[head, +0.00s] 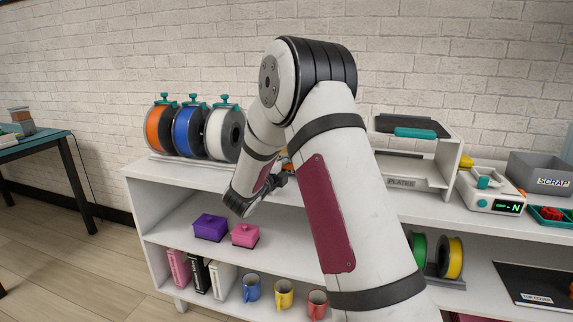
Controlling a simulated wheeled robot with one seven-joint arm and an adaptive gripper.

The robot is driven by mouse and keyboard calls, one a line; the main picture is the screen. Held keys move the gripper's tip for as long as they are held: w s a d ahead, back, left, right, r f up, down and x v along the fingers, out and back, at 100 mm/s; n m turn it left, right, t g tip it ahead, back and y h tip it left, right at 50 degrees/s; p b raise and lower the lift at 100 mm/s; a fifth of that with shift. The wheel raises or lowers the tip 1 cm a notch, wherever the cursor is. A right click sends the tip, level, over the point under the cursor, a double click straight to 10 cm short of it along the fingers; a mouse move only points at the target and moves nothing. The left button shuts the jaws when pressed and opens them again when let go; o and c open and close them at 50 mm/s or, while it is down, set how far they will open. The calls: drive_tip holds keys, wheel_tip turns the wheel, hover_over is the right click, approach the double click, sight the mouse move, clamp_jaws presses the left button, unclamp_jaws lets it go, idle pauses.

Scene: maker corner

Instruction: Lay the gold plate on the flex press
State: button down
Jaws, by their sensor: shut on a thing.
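My gripper (279,181) is small and dark in the head view, in front of the white shelf unit and partly covered by my own arm. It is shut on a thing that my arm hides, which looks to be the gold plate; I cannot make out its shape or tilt. A white device with a teal knob and a lit display ending in N (495,200) stands at the right on the top shelf; it appears to be the flex press. My gripper is well to the left of it and apart from it.
A white rack labelled PLATES (415,168) stands behind my arm. A grey SCRAP bin (541,172) and a teal tray (550,216) are at the right. Orange, blue and white spools (188,132) stand at the left. Boxes (210,227) and mugs (284,296) fill lower shelves.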

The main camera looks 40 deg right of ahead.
drive_tip(key=shift+c, duration=1.3)
unclamp_jaws()
drive_tip(key=shift+f, duration=0.1)
